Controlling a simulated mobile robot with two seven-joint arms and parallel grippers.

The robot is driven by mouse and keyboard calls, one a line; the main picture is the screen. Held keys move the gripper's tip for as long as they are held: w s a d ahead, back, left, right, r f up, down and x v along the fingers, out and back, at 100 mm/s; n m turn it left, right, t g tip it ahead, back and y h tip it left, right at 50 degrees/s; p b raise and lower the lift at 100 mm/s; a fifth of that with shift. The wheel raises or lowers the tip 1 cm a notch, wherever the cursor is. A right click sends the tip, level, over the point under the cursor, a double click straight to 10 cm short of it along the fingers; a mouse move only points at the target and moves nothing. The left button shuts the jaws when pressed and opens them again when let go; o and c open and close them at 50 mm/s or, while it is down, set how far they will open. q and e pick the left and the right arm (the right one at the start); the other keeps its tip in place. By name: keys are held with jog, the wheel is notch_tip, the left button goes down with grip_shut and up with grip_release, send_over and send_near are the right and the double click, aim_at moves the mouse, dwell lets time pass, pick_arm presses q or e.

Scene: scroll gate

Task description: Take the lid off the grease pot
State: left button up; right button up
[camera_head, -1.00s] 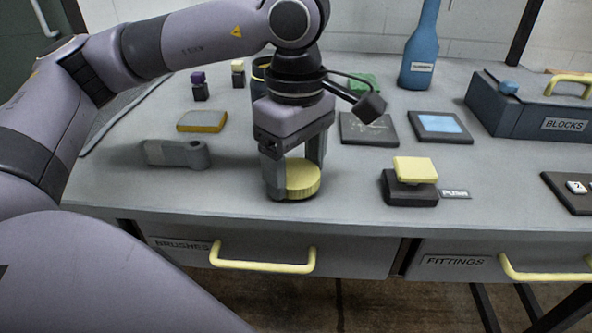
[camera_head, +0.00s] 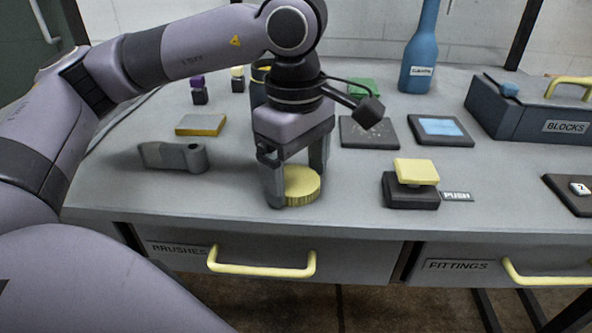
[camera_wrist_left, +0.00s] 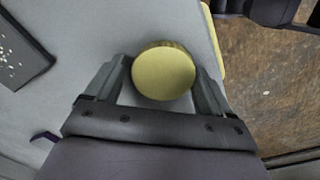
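A round yellow lid (camera_head: 302,187) with a ridged side sits low near the front edge of the bench. My left gripper (camera_head: 296,190) points down with one finger on each side of it. In the left wrist view the lid (camera_wrist_left: 164,74) lies between the fingers, with narrow gaps beside it, so the gripper looks open. I cannot make out a pot under the lid. A dark round container (camera_head: 259,78) with a yellow rim stands behind my left wrist, mostly hidden; I cannot tell if it is the grease pot. My right gripper is out of view.
A grey block-like part (camera_head: 172,157) lies left of the gripper, and a yellow-topped push button (camera_head: 416,172) stands to its right. Dark flat panels (camera_head: 368,132), a blue bottle (camera_head: 419,55) and a blocks box (camera_head: 530,108) are farther back. Drawer handles (camera_head: 262,271) project below the front edge.

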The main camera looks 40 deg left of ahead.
aim_at(296, 182)
pick_arm(q)
jog(key=shift+s+d+f+g, duration=0.15)
jog(key=shift+s+f+g, duration=0.2)
jog(key=shift+f, duration=0.4)
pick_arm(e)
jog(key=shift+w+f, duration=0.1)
pick_arm(q)
jog(key=shift+r+p, duration=0.65)
jog(key=shift+p, duration=0.05)
notch_tip(296, 182, up, 6)
jog(key=shift+f+p, duration=0.1)
jog(key=shift+p, duration=0.45)
notch_tip(296, 182, up, 7)
jog(key=p, duration=0.1)
jog(key=shift+w+f, duration=0.15)
jog(key=shift+f, duration=0.05)
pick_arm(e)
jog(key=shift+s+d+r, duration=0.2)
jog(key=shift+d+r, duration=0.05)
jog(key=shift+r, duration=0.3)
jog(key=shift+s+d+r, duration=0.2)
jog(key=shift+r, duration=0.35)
